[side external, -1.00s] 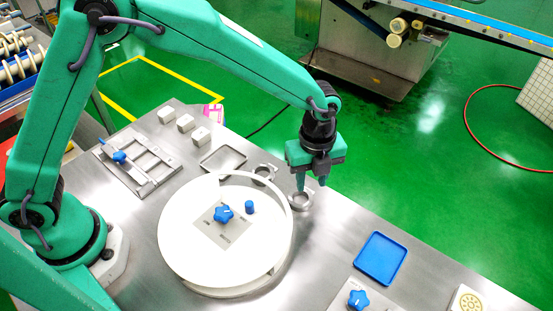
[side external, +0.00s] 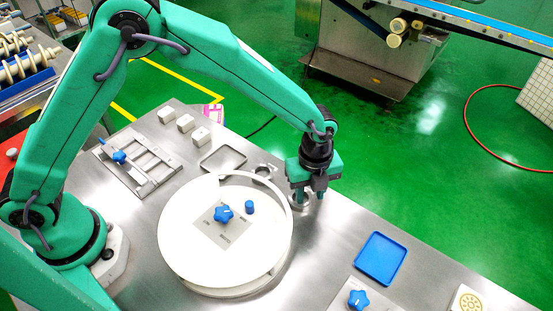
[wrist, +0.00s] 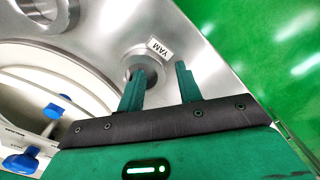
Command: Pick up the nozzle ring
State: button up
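A metal nozzle ring (side external: 294,204) lies on the steel table just right of the white round drum, mostly hidden by my fingers in the side view. In the wrist view the ring (wrist: 134,62) is beyond the left finger, which covers its near part. My gripper (side external: 310,195) is open, pointing down at the ring. In the wrist view my gripper (wrist: 160,80) has its two fingers apart, with nothing held between them. The left finger overlaps the ring and the right finger is to its right. I cannot tell whether either finger touches it.
A second metal ring (side external: 264,172) lies farther back, and also shows in the wrist view (wrist: 45,10). A label reading YAM (wrist: 159,47) is by the nearer ring. The white drum (side external: 185,235) stands close left. A blue tray (side external: 381,259) lies right; the table's edge is near.

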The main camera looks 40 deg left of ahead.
aim_at(309, 196)
grip_shut()
jog(key=shift+r, duration=0.2)
notch_tip(309, 196, up, 10)
jog(key=shift+f, duration=0.15)
dwell(0.7)
jog(key=shift+s+a, duration=0.1)
dwell(0.4)
jog(key=s+a+m, duration=0.1)
jog(key=s+a, duration=0.5)
jog(key=s, duration=0.3)
jog(key=shift+s+r+m, duration=0.2)
jog(key=shift+s+m, duration=0.2)
